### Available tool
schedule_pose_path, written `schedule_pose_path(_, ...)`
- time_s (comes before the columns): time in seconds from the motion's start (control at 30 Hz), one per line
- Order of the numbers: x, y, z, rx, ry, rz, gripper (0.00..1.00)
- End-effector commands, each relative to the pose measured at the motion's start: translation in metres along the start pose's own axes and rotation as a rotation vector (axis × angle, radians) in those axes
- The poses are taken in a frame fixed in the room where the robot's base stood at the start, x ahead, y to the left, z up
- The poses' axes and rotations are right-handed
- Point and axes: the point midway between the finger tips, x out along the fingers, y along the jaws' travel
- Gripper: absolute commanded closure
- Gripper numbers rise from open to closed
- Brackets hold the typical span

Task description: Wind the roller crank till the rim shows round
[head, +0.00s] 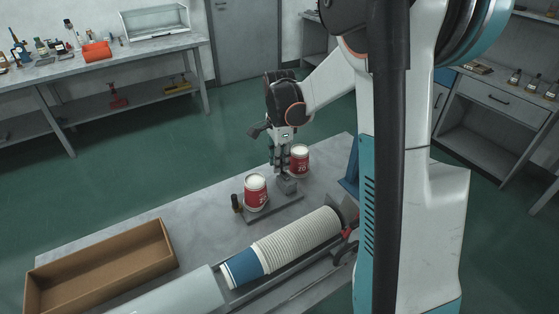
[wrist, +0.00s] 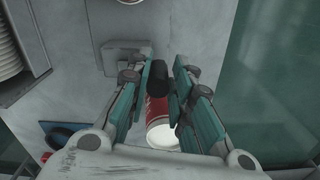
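My gripper (head: 283,166) points down above the block, beside the right cup. In the wrist view, a black knob, seemingly the crank handle (wrist: 157,80), stands between the fingertips (wrist: 160,72). I cannot tell whether both fingers touch it. A red cup (wrist: 162,130) shows behind and below, partly covered by the fingers. I cannot see the rim's shape.
A long stack of nested cups (head: 300,238) lies in front of the plate. An open cardboard tray (head: 100,266) is at the left of the table. A short dark post (head: 237,203) stands by the left cup. A blue part (head: 350,172) is at the right. Bare table lies behind the tray.

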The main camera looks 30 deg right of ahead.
Motion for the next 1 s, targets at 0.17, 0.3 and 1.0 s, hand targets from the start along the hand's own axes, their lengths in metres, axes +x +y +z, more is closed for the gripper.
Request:
schedule_pose_path(0.17,0.0,0.002,0.0,0.0,0.001,0.004,0.62)
schedule_pose_path(0.3,0.0,0.002,0.0,0.0,0.001,0.004,0.62)
schedule_pose_path(1.0,-0.101,0.001,0.0,0.0,0.001,0.004,0.62)
